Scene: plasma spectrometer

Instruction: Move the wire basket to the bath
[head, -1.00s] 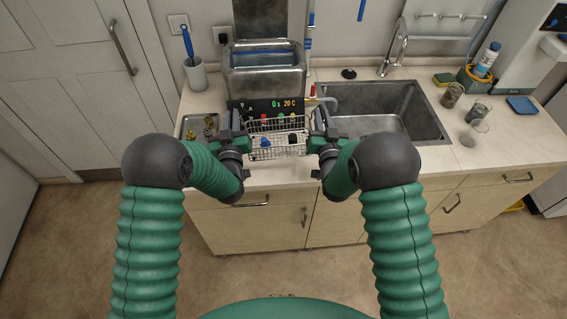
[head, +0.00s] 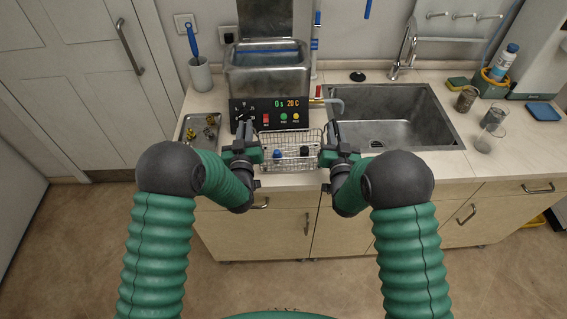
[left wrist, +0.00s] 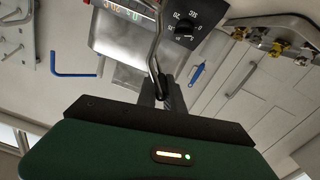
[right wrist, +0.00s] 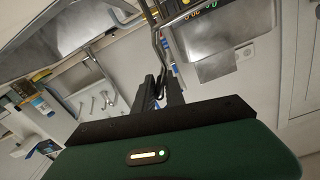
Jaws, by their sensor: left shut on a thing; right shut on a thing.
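The wire basket (head: 290,163) holds a few small items, one with a blue top and one black. It is in front of the bath, near the counter's front edge. My left gripper (head: 246,136) is shut on its left side and my right gripper (head: 333,136) on its right side. A metal wire runs into the fingers in the left wrist view (left wrist: 158,85) and the right wrist view (right wrist: 158,85). The bath (head: 268,80) is a steel tank with a black control panel below, its display lit. A raised metal plate stands behind it. I cannot tell whether the basket touches the counter.
A steel sink (head: 390,115) is right of the bath, with a tap (head: 409,45) behind. A tray with brass-coloured parts (head: 188,130) is at left. A cup with a blue-handled tool (head: 200,76) stands behind it. Glass beakers (head: 490,138) stand at right.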

